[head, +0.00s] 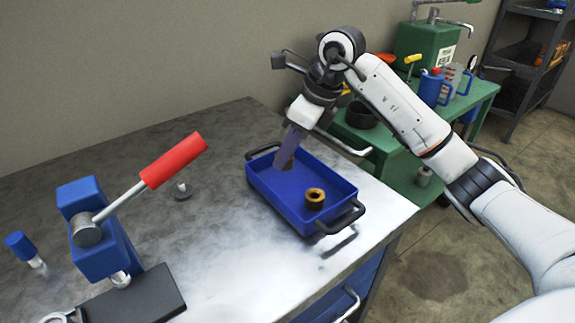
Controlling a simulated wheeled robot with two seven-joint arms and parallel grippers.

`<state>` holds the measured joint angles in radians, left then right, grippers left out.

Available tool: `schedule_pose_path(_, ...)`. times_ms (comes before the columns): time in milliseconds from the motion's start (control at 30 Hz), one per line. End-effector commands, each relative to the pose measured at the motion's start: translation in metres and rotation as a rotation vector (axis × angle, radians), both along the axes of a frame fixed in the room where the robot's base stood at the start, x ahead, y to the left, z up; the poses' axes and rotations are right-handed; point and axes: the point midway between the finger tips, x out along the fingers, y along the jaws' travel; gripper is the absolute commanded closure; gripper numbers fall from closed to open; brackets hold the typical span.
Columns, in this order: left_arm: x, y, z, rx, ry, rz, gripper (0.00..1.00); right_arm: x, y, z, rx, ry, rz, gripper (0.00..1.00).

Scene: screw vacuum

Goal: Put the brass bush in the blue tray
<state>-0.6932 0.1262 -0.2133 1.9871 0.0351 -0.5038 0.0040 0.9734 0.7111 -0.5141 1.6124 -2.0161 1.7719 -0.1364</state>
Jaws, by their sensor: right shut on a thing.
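The blue tray (262,187) lies on the metal worktop with a dark handle at each end. The brass bush (315,198) stands inside the tray, near its right end, apart from my gripper. My right gripper (287,163) reaches down from above over the tray's left part. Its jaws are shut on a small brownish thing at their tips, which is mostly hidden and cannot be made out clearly. Whether the tips touch the tray floor cannot be told. My left gripper is out of view.
A blue press (92,250) with a red-handled lever (174,160) stands at the left. A blue-capped piece (20,246) and a small metal part (182,190) are on the worktop. A green cart (388,150) with jugs stands behind. The worktop between press and tray is mostly clear.

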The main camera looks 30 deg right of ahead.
Motion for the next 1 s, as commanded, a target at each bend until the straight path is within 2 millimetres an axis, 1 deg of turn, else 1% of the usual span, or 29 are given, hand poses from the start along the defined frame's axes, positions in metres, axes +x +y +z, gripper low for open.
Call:
schedule_pose_path(200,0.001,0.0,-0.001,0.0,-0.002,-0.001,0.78,-0.001,0.001,-0.03,0.002,0.002,0.001,0.99)
schedule_pose_path(233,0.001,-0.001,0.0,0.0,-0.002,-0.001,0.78,-0.001,0.001,-0.033,0.002,0.002,0.001,0.99)
schedule_pose_path(467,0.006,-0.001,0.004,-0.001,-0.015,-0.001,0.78,0.0,0.001,-0.034,0.001,-0.002,0.001,0.99)
schedule_pose_path(600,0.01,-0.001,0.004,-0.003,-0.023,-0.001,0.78,0.0,0.0,-0.038,0.0,-0.001,0.001,0.99)
schedule_pose_path(633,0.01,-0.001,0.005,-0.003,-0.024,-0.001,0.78,0.0,0.0,-0.038,0.0,0.0,0.001,0.68)
schedule_pose_path(700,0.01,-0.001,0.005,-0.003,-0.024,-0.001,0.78,0.0,0.0,-0.037,0.0,0.0,0.001,0.57)
schedule_pose_path(733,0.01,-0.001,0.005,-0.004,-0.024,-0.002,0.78,0.0,0.0,-0.037,0.0,0.001,0.001,0.53)
schedule_pose_path(1000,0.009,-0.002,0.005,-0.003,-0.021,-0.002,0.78,0.0,0.0,-0.036,0.0,0.001,0.001,0.53)
